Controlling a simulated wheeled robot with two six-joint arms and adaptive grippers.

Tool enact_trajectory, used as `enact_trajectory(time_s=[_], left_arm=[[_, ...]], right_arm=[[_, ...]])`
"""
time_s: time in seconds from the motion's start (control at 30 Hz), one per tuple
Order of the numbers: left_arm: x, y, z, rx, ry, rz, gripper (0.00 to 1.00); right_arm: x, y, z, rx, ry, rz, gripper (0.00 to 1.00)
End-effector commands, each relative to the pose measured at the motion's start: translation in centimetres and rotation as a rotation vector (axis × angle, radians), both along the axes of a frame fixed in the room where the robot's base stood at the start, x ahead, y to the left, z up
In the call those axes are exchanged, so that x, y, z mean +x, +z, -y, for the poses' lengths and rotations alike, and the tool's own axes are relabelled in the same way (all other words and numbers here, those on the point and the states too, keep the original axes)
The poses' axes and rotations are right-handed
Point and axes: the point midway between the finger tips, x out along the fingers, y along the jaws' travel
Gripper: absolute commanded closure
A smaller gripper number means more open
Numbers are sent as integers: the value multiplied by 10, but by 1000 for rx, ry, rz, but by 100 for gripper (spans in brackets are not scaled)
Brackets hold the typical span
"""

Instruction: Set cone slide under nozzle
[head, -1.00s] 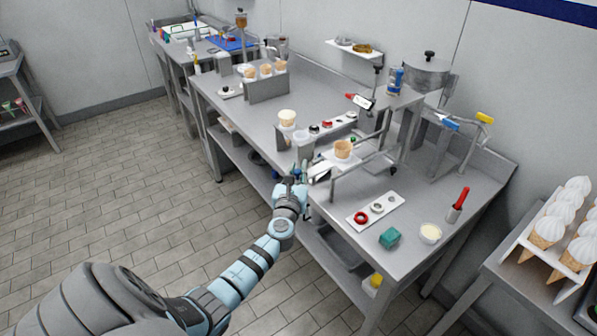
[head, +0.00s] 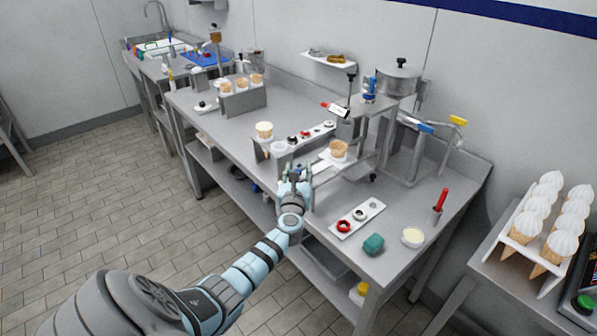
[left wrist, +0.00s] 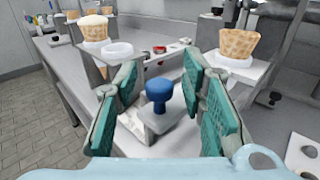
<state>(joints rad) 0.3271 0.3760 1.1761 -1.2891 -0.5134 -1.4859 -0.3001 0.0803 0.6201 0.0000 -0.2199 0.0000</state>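A waffle cone (head: 338,149) stands upright in a white holder at the front of the dispensing stand; the left wrist view shows this cone (left wrist: 239,44) and its white holder (left wrist: 237,69) at the upper right. A blue knob (left wrist: 158,91) sits on a grey block (left wrist: 160,122). Whether this knob belongs to the cone slide, I cannot tell. My left gripper (head: 296,170) is at the table's front edge, left of the cone. In the left wrist view its teal-padded fingers (left wrist: 160,80) are open on both sides of the knob, with gaps. The nozzle is not clear. My right gripper is not in view.
A filled cone (head: 264,130) stands left of the stand. A white plate with rings (head: 358,219), a teal block (head: 373,244) and a bowl (head: 412,237) lie at the right front. A metal hopper (head: 398,79) stands behind. Blue and yellow levers (head: 457,121) stick out at the right.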

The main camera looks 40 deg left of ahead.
Motion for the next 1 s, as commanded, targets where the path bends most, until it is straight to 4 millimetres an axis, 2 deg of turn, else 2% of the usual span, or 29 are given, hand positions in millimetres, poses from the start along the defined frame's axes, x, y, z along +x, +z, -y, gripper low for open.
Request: enact_trajectory(time_s=[0.17, 0.27, 0.53, 0.7, 1.0], left_arm=[[-2, 0, 2, 0, -1, 1, 63], [-12, -1, 10, 0, -2, 2, 63], [-71, -1, 54, -3, -2, 0, 63], [-92, -1, 71, -2, -1, -1, 63], [-95, -1, 73, -2, 0, -1, 63]], right_arm=[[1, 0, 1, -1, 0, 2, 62], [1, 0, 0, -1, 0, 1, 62], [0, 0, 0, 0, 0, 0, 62], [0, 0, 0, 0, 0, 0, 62], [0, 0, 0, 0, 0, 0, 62]])
